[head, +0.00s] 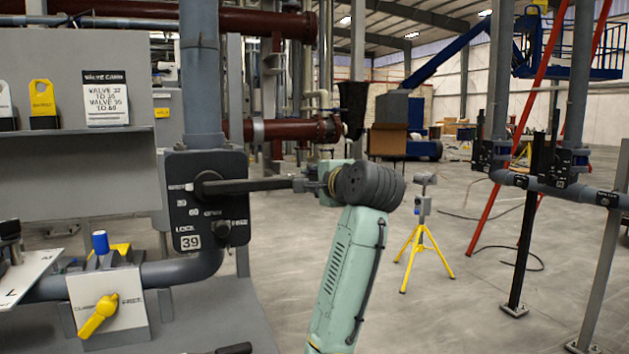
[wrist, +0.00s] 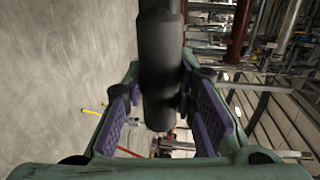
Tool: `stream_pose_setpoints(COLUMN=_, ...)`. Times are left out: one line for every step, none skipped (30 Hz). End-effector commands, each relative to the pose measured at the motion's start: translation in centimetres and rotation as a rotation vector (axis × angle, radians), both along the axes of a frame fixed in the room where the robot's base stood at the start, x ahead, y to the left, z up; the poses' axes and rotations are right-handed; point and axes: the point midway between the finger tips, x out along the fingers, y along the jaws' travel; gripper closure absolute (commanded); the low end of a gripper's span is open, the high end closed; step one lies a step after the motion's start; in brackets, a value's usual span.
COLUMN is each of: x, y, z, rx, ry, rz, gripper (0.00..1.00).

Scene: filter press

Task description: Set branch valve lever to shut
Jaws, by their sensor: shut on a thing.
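The branch valve lever (head: 255,185) is a long dark bar. It reaches level to the right from its round hub on the dark valve plate (head: 185,228) marked 39. The plate has small labels around the hub; OPEN seems to be below it, and the one at left is too small to read surely. My gripper (head: 310,183) is at the lever's free right end, shut on it. In the wrist view the dark lever (wrist: 158,60) comes down from the top between my purple finger pads, and my gripper (wrist: 160,110) closes around its end.
Below the plate, a white block (head: 130,325) carries a yellow handle (head: 97,316) pointing down-left. A grey shelf panel (head: 80,180) stands left. A yellow tripod (head: 425,245) stands right; floor between is open.

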Motion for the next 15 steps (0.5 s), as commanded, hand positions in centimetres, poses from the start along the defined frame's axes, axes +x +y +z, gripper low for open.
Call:
stream_pose_setpoints(x=0.06, y=-0.12, z=-0.69, rx=0.004, ry=0.017, rz=0.001, gripper=1.00)
stream_pose_setpoints(x=0.07, y=-0.12, z=-0.70, rx=0.004, ry=0.018, rz=0.001, gripper=1.00)
stream_pose_setpoints(x=0.07, y=-0.11, z=-0.72, rx=0.004, ry=0.018, rz=0.001, gripper=0.73)
stream_pose_setpoints(x=0.07, y=-0.11, z=-0.73, rx=0.004, ry=0.018, rz=0.001, gripper=0.71)
stream_pose_setpoints(x=0.07, y=-0.11, z=-0.72, rx=0.004, ry=0.017, rz=0.001, gripper=0.69)
stream_pose_setpoints(x=0.08, y=-0.11, z=-0.70, rx=0.004, ry=0.017, rz=0.001, gripper=0.66)
stream_pose_setpoints(x=0.08, y=-0.11, z=-0.68, rx=0.003, ry=0.017, rz=0.001, gripper=0.64)
stream_pose_setpoints(x=0.08, y=-0.10, z=-0.66, rx=0.003, ry=0.016, rz=0.001, gripper=0.62)
stream_pose_setpoints(x=0.07, y=-0.09, z=-0.62, rx=0.002, ry=0.015, rz=0.001, gripper=0.60)
stream_pose_setpoints(x=0.07, y=-0.08, z=-0.59, rx=0.002, ry=0.015, rz=0.001, gripper=0.58)
stream_pose_setpoints(x=0.07, y=-0.08, z=-0.56, rx=0.003, ry=0.014, rz=0.001, gripper=0.56)
stream_pose_setpoints(x=0.06, y=-0.06, z=-0.52, rx=0.002, ry=0.012, rz=0.001, gripper=0.54)
stream_pose_setpoints(x=0.06, y=-0.06, z=-0.49, rx=0.002, ry=0.012, rz=0.001, gripper=0.54)
stream_pose_setpoints(x=0.06, y=-0.04, z=-0.46, rx=0.002, ry=0.011, rz=0.001, gripper=0.54)
stream_pose_setpoints(x=0.05, y=-0.03, z=-0.44, rx=0.002, ry=0.011, rz=0.001, gripper=0.54)
